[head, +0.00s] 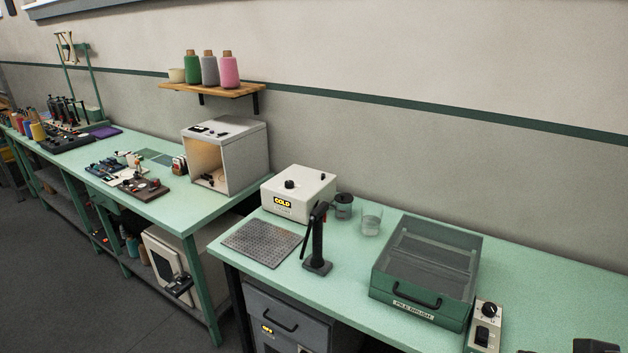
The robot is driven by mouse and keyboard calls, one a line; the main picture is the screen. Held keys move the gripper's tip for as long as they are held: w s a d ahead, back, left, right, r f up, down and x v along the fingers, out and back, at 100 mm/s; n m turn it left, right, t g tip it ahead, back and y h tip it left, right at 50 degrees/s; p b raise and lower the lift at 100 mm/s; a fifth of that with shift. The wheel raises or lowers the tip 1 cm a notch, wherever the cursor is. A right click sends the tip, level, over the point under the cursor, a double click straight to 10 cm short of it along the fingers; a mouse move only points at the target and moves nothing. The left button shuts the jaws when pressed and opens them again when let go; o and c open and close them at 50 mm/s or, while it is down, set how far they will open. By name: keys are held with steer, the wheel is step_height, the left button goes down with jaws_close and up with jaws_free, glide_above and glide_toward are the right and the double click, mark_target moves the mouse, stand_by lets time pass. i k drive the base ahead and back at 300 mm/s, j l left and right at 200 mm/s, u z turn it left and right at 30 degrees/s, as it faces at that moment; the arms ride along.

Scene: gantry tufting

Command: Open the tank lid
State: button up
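A green box-shaped tank (380,289) stands on the right-hand bench. Its see-through grey lid (430,254) lies over the top and looks shut; a bar and dim shapes show through it. A dark handle (417,298) sits at the front edge, above a pale label that seems to read "PILE BRUSH". My gripper is not clearly in view. Dark shapes at the bottom right edge are cut off, and I cannot tell what they are.
A switch box with a knob (486,325) stands close to the tank's right. To the left are a dark upright lever stand (317,245), a glass beaker (371,219), a dark jar (344,206), a white "COLD" unit (298,194) and a perforated plate (262,243). Bench behind the switch box is clear.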

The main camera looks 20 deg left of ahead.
mark_target(340, 198)
steer(key=i+j+u, duration=0.45)
steer(key=i, duration=0.4)
steer(key=i+j+u, duration=0.2)
steer(key=i, duration=0.2)
steer(key=i+l+u, duration=0.15)
steer(key=i, duration=0.1)
